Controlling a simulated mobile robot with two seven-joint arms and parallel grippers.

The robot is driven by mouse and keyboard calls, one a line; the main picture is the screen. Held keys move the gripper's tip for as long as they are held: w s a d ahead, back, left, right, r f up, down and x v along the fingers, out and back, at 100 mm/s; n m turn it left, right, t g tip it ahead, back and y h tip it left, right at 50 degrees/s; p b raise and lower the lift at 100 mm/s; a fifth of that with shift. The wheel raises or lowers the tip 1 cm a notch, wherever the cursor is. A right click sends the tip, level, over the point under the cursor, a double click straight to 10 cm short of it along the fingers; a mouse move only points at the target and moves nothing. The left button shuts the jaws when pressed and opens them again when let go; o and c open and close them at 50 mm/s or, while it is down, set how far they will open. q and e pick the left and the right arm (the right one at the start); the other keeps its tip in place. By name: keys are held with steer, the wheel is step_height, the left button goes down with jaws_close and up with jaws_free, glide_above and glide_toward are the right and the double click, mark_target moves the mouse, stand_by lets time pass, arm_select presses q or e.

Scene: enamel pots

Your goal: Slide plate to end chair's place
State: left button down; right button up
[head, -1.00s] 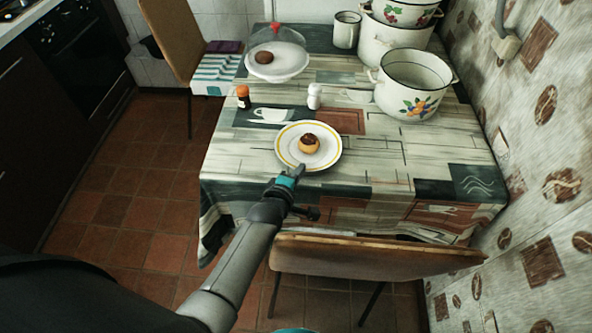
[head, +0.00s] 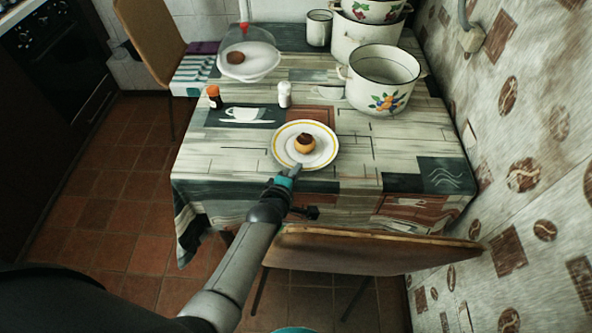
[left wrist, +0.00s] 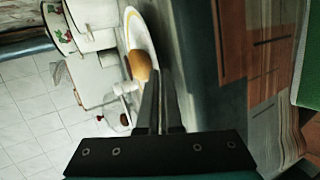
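The plate (head: 281,150), white with a yellow ring, lies near the table's front edge and carries a bun with a dark top (head: 305,144). In the left wrist view the plate (left wrist: 133,22) and bun (left wrist: 139,66) are just beyond the fingers. My left gripper (head: 297,170) is at the plate's near rim, its fingers (left wrist: 155,75) close together and apparently pinching the rim. The exact contact is hard to see. One brown chair (head: 370,252) stands at the front edge, another (head: 150,35) at the back left. My right gripper is out of view.
A white shaker (head: 284,95) and orange-brown bottle (head: 214,97) stand behind the plate. A domed dish (head: 250,68), a mug (head: 318,28) and enamel pots (head: 384,82) fill the back. The patterned wall (head: 520,130) borders the right. The tablecloth right of the plate (head: 385,155) is clear.

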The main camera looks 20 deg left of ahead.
arm_select(q)
steer(key=shift+s+d+f, duration=0.15)
steer(key=shift+f, duration=0.05)
